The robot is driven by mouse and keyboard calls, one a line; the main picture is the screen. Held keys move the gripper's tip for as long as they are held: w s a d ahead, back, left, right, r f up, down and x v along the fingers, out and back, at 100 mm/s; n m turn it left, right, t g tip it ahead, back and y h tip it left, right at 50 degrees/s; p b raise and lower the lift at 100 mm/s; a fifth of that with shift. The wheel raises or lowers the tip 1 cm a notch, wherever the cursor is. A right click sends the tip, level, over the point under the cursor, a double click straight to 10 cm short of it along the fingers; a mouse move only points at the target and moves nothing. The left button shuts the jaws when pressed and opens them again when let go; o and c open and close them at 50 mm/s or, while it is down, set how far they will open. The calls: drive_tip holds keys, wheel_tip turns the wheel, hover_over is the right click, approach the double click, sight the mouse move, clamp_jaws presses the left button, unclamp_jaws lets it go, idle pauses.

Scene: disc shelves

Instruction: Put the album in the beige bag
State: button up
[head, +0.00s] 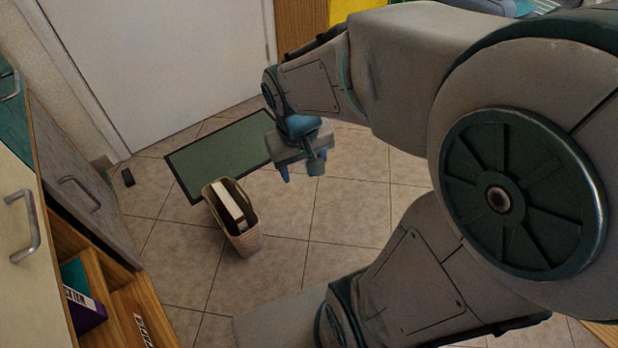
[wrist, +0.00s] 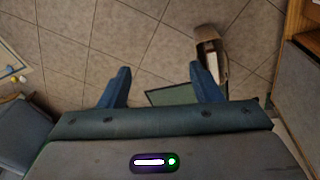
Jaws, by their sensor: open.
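The beige bag (head: 246,241) stands open on the tiled floor, at the near edge of the green mat. A white, flat, album-like thing (head: 229,203) stands inside it, with its top edge showing at the mouth and its lower part hidden. My gripper (head: 301,172) is open and empty, in the air to the right of the bag in the head view. In the wrist view, the bag (wrist: 207,37) is beyond my right finger, with the white thing (wrist: 212,62) in its mouth.
A green mat (head: 218,153) with a dark border lies before a white door (head: 160,60). Cabinets with metal handles (head: 75,185) line the left, with a purple box (head: 85,308) on an open shelf below. A small black thing (head: 128,177) lies by the wall. Tiled floor is clear around the bag's right side.

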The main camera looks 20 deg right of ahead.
drive_tip(key=shift+y, duration=0.5)
drive_tip(key=s, duration=0.3)
drive_tip(key=s+r, duration=0.1)
drive_tip(key=s, duration=0.1)
drive_tip(key=shift+a, duration=0.3)
drive_tip(key=c, duration=0.5)
drive_tip(key=shift+a, duration=0.15)
